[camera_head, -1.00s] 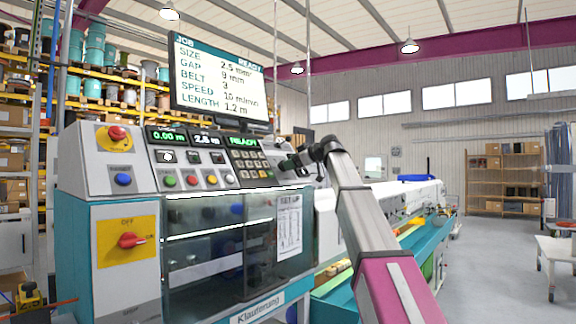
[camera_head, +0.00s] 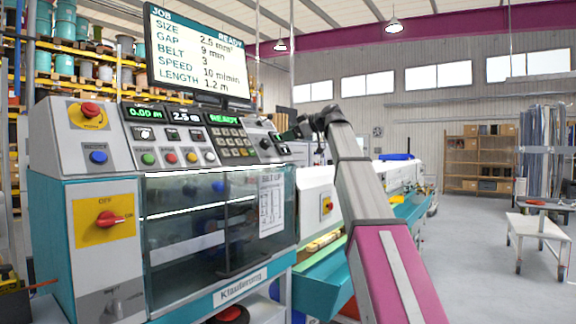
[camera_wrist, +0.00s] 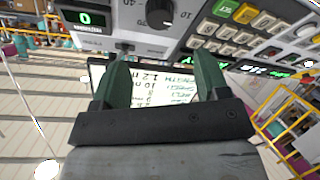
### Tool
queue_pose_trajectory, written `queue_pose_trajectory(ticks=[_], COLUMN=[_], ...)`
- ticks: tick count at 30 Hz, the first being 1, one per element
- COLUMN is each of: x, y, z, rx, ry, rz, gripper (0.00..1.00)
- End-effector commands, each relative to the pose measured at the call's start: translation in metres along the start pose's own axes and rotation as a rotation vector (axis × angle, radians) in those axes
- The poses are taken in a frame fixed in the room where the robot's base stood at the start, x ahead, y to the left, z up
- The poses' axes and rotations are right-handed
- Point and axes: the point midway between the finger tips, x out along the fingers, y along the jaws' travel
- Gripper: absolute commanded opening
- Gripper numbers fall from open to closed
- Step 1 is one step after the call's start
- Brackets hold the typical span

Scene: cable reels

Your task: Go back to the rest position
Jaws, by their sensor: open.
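My gripper (camera_wrist: 157,85) is open and empty in the wrist view, its two dark green fingers apart. It is close to the machine's control panel (camera_wrist: 200,25), which fills the top of that view with a black knob (camera_wrist: 160,12) and keypad buttons. In the head view my arm reaches up from the bottom right toward the right end of the panel (camera_head: 190,140); the gripper there is small and dark, and its fingers are hard to make out. The screen (camera_head: 200,55) above the panel reads READY.
The teal and grey machine (camera_head: 90,230) stands at the left and centre, with a red rotary switch (camera_head: 110,219) on its front. A teal bench (camera_head: 325,285) runs behind my arm. A white cart (camera_head: 540,232) stands at the right. The grey floor (camera_head: 480,260) between them is clear.

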Motion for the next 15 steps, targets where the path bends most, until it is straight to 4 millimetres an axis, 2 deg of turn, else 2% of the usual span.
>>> queue_pose_trajectory(ticks=[4,7,11,15], x=[0.002,0.010,0.027,0.047], y=[-0.002,-0.008,-0.023,-0.046], z=[0.006,0.031,0.090,0.165], rx=[0.009,0.047,0.146,0.272], ry=[-0.007,-0.035,-0.107,-0.203], rz=[0.000,-0.001,0.001,0.008], gripper=[0.68,0.68,0.68,0.68])
